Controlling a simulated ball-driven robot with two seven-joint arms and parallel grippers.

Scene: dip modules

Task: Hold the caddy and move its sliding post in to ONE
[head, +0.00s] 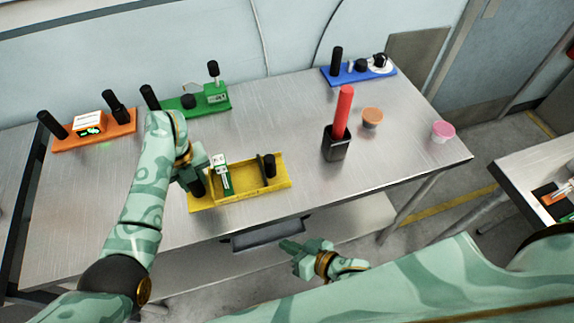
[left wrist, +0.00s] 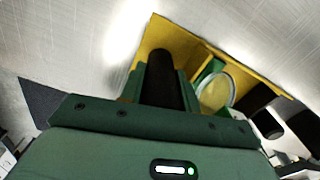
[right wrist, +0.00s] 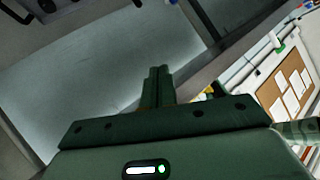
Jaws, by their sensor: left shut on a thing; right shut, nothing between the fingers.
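The yellow caddy (head: 238,194) lies near the table's front edge. A green and white piece (head: 222,176) stands in its left-middle part, and a black post (head: 270,166) stands at its right end beside a thin dark plate. My left gripper (head: 196,181) is shut on the black handle at the caddy's left end. The left wrist view shows that handle (left wrist: 161,80) between the fingers, with the yellow caddy (left wrist: 156,35) behind. My right gripper (head: 287,246) is shut and empty, apart from the caddy and in front of the table edge; its closed fingers (right wrist: 158,85) show in the right wrist view.
An orange module (head: 118,129), a green module (head: 178,104) and a blue module (head: 340,77) stand along the back. A black cup (head: 336,150) with a red stick (head: 343,110) stands right of the caddy. Orange (head: 372,119) and pink (head: 443,130) tubs lie further right.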

